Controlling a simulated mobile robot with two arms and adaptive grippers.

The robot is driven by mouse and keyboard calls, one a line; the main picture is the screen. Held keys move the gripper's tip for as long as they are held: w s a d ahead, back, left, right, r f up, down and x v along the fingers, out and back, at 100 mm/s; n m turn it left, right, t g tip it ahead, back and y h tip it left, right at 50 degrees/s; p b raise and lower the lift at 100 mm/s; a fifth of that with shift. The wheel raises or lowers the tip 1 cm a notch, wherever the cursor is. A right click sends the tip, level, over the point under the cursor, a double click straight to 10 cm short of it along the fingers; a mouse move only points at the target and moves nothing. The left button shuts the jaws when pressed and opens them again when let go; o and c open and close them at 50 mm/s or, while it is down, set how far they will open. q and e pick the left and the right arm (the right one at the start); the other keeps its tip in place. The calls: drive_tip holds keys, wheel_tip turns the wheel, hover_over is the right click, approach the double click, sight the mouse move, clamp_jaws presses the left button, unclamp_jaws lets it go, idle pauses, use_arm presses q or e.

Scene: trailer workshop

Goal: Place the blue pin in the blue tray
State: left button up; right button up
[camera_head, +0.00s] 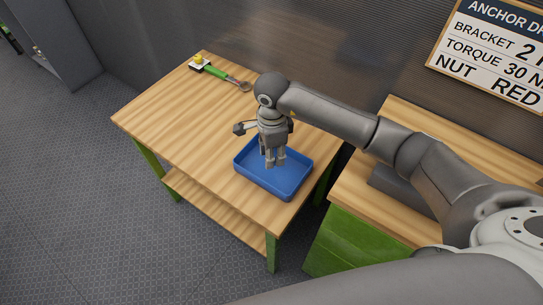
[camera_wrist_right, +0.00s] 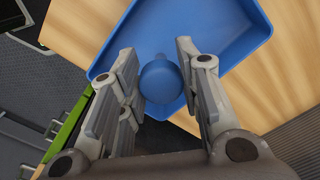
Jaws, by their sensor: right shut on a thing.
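The blue tray (camera_head: 296,186) sits on the wooden workbench near its right front corner. It also shows in the right wrist view (camera_wrist_right: 222,30). My right gripper (camera_head: 274,164) points down over the tray, with its fingertips inside the tray's outline. The blue pin (camera_wrist_right: 160,82) shows in the right wrist view as a round blue head between the two fingers, and the gripper is shut on it. In the head view the fingers hide the pin. My left gripper is not in view.
The left part of the bench is clear. A second bench with a green cabinet (camera_head: 352,243) stands to the right, across a narrow gap.

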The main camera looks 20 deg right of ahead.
drive_tip(key=shift+w+d+f, duration=0.15)
drive_tip(key=shift+w+f, duration=0.5)
drive_tip(key=shift+f, duration=0.1)
wheel_tip(320, 180, down, 3)
drive_tip(key=shift+p, duration=0.55)
drive_tip(key=shift+w+f, duration=0.1)
drive_tip(key=shift+f, duration=0.1)
drive_tip(key=shift+f+b, duration=0.15)
drive_tip(key=shift+b, duration=0.15)
drive_tip(key=o, duration=1.1)
drive_tip(key=shift+c, duration=0.2)
